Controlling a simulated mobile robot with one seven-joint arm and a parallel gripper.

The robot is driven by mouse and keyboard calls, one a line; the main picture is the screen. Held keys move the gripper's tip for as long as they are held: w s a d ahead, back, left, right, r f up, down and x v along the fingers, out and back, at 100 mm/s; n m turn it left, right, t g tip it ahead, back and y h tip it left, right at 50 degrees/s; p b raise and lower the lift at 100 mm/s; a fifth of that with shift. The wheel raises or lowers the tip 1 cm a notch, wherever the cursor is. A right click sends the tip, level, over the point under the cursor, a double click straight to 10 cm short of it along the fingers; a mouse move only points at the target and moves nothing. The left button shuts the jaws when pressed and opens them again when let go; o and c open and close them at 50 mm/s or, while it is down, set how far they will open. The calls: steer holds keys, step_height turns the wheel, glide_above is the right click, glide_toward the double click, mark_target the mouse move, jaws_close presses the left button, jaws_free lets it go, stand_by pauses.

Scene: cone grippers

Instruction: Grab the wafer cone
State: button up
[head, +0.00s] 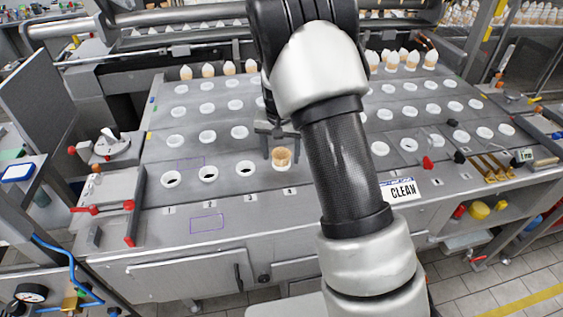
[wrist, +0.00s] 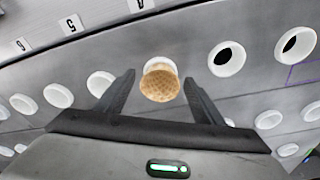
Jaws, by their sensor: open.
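A tan wafer cone (head: 281,156) stands upright in a white ring holder in the front row of the steel panel, by the label 4. In the wrist view the wafer cone (wrist: 160,84) shows its waffle pattern, with the white ring behind it. My gripper (head: 281,147) is open, with its fingers around the cone's position. In the wrist view my gripper (wrist: 158,85) has one dark finger on each side of the cone, with gaps between. I cannot tell how deep the fingers reach along the cone.
Rows of white ring holders (head: 208,173) cover the panel, several empty. Filled cones with white tops (head: 208,70) stand in the back row. A CLEAN sign (head: 402,190) lies at the front edge. Red levers (head: 100,209) stand at the left. My arm hides the panel's middle.

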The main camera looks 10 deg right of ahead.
steer(key=c, duration=0.7)
steer(key=shift+r, duration=0.15)
